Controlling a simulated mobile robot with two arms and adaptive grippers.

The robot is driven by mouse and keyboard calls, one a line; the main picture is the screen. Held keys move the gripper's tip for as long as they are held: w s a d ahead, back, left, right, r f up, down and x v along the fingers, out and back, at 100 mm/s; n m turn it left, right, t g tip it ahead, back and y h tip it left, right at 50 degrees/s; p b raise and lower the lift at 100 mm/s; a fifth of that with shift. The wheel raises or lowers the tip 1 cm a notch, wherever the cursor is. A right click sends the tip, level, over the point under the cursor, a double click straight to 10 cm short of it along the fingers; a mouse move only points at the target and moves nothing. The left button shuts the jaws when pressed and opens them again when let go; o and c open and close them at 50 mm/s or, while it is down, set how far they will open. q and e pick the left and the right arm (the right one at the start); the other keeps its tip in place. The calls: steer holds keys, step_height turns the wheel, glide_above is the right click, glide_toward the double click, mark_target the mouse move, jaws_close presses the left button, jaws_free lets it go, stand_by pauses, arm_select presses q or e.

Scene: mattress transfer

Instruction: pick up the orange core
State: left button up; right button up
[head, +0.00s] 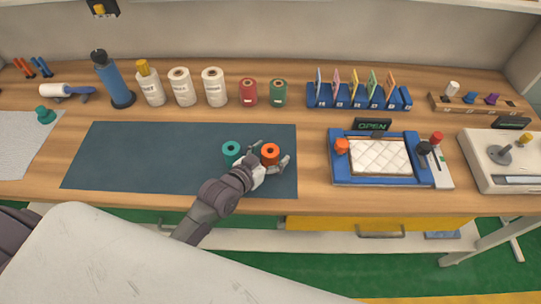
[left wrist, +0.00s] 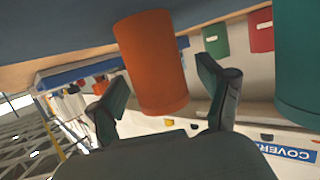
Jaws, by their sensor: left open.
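The orange core (head: 270,152) is a short upright cylinder with a dark hole in its top, standing on the dark blue-green mat (head: 130,160). My left gripper (head: 268,161) is at the core, with a finger on each side of it. In the left wrist view the orange core (left wrist: 152,62) is between the two open fingers (left wrist: 165,80), and gaps show beside it. A teal core (head: 231,149) stands just left of the gripper. It also shows at the right edge of the left wrist view (left wrist: 298,60). My right gripper is not in view.
Red (head: 248,91) and green (head: 278,92) rolls, white rolls and a blue bottle stand along the back. A blue-framed tray (head: 338,172) with a white quilted pad is to the right, near an "OPEN" sign (head: 372,125). The mat's left part is clear.

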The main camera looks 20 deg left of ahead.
arm_select(q)
steer(key=shift+s, duration=0.1)
steer(key=shift+c, duration=0.5)
steer(key=c, duration=1.1)
steer(key=shift+c, duration=0.4)
steer(key=shift+r, duration=0.1)
